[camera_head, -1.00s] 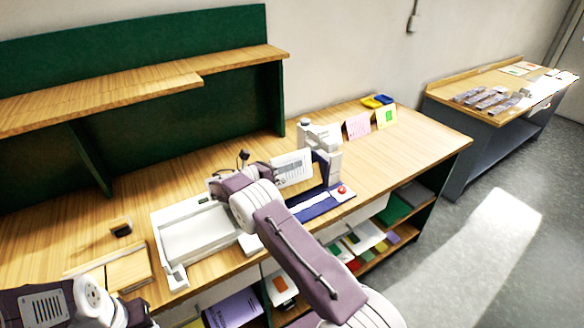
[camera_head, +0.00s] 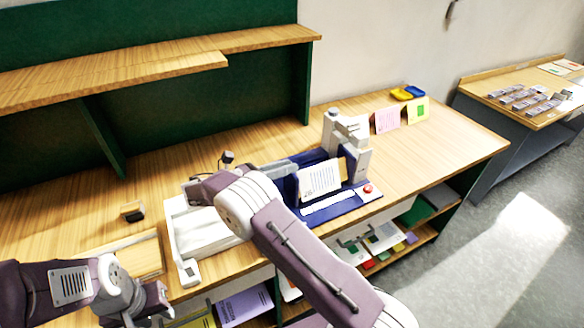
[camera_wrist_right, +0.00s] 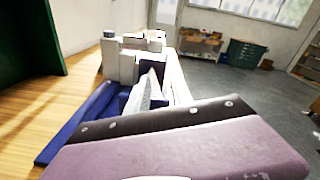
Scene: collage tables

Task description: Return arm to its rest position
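My right arm (camera_head: 285,245) comes in from the lower right and bends over the white tray (camera_head: 183,250) on the desk. Its wrist end lies close to the left side of a blue and white device (camera_head: 335,203); its fingertips are hidden or cannot be made out. A white printed sheet (camera_head: 320,179) stands tilted on the device and shows no clear contact with my arm. In the right wrist view, a purple and black part of mine fills the bottom and the device (camera_wrist_right: 75,125) stands ahead. My left gripper (camera_head: 150,312) is at the lower left, near the desk's front edge, its fingers unclear.
A wooden shelf (camera_head: 150,75) with a green back overhangs the desk's rear. A small dark block (camera_head: 132,211) sits on the left. Pink (camera_head: 387,120) and yellow (camera_head: 418,110) cards stand at the right rear. The desk's right part is clear. A second table (camera_head: 525,95) stands beyond.

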